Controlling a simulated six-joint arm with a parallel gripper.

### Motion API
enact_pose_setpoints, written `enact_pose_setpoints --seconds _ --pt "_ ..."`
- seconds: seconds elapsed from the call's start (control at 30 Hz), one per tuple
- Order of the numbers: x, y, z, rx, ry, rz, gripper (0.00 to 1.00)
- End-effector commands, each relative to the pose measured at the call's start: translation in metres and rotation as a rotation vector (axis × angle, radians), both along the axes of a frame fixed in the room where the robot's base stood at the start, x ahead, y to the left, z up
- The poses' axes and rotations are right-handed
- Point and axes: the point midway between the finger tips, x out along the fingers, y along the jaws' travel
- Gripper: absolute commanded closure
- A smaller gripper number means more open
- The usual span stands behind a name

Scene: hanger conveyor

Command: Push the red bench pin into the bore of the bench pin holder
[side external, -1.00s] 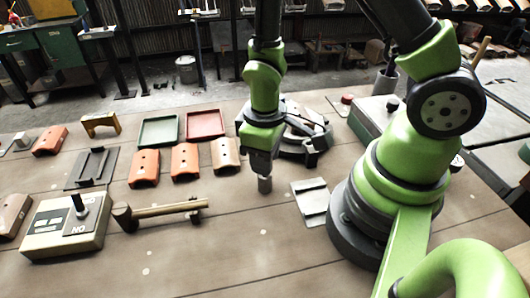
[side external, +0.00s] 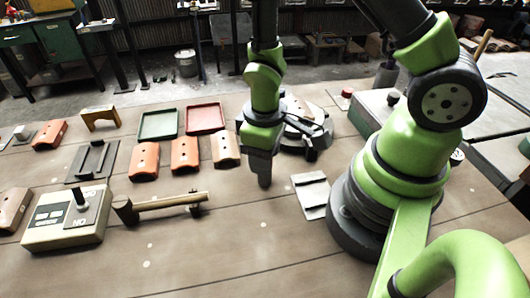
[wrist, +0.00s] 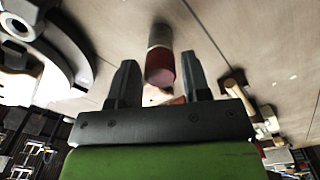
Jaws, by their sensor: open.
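In the wrist view the red bench pin (wrist: 160,70) shows as a red cylinder end facing me, with a grey, cylindrical part (wrist: 160,36) beyond it. I cannot tell whether this grey part is the holder or the pin's own body. The bore is not visible. My gripper (wrist: 157,76) is open, with one finger on each side of the red end and visible gaps to both. In the side view my gripper (side external: 264,178) points down close to the bench top, and its fingers hide the pin and the grey part.
Orange tiles (side external: 184,154), a green tray (side external: 158,124) and a red tray (side external: 205,118) are behind. A round dark fixture (side external: 305,130) stands close behind. A flat metal plate (side external: 311,195) is right. Bench in front is clear.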

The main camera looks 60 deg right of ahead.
Motion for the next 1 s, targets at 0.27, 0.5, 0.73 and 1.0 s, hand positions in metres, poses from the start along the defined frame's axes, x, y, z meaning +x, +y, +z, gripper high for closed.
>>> enact_pose_setpoints --seconds 0.27,0.5,0.73,1.0 --pt "0.0 0.0 0.0 0.0 0.0 0.0 0.56" --pt "0.0 0.0 0.0 0.0 0.0 0.0 0.27" --pt "0.0 0.0 0.0 0.0 0.0 0.0 0.27" --pt "0.001 0.0 0.015 0.001 -0.003 0.0 0.27"
